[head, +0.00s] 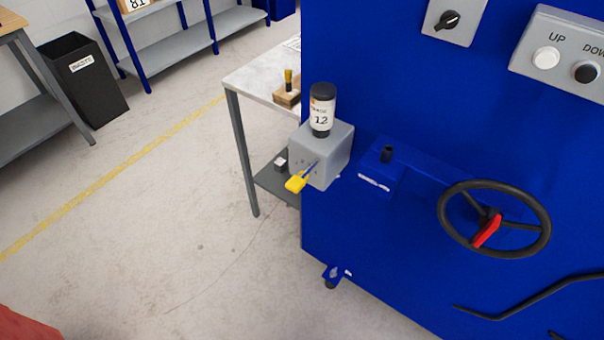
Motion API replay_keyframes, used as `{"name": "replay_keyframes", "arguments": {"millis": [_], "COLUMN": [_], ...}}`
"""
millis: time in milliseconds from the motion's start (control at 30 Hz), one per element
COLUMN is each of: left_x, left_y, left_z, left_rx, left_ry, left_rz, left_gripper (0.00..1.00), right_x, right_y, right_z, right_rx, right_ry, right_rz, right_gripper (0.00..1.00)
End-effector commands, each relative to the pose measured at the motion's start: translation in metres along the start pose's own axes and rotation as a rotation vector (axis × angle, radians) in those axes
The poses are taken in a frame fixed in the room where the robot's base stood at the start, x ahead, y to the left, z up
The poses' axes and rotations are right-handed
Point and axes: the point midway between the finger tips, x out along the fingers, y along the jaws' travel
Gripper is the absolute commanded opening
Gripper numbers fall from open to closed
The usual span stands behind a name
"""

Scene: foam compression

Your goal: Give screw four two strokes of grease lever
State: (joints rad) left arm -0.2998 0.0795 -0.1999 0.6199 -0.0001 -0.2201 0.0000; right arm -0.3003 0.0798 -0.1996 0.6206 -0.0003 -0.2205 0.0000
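The grease lever with its yellow grip (297,183) sticks out from the front of a grey box (337,158) fixed to the blue machine. The lever slants, with its yellow end low and to the left. A dark-capped bottle (321,116) with a white label reading 12 stands upright on the box. Small marks show on the box front beside the lever, too small to read. I cannot tell which part is screw four. Neither of my grippers is in view.
The blue machine (390,265) fills the right side, with a black handwheel (541,218) and UP (546,57) and DOWN (586,71) buttons. A table (252,82) stands behind the box. A black waste bin (88,88) is far left. The floor at left is clear.

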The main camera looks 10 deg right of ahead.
Motion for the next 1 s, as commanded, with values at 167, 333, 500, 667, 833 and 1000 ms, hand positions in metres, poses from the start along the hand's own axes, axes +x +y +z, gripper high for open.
{"name": "replay_keyframes", "arguments": {"millis": [167,333,500,667,833,1000], "left_x": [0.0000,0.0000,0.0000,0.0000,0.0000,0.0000], "left_y": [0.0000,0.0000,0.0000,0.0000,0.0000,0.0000], "left_z": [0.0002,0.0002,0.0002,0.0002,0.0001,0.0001], "left_rx": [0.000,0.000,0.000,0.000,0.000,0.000], "left_ry": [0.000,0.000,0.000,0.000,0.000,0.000], "left_rz": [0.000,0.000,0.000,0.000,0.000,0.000], "left_gripper": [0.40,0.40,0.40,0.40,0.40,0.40], "right_x": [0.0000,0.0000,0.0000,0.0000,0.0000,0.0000], "right_y": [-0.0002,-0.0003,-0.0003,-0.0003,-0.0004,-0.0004], "right_z": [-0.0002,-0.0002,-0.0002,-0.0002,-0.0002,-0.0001], "right_rx": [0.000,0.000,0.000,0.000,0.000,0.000], "right_ry": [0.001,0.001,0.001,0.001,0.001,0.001], "right_rz": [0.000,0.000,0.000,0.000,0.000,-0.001], "right_gripper": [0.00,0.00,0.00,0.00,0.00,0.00]}}
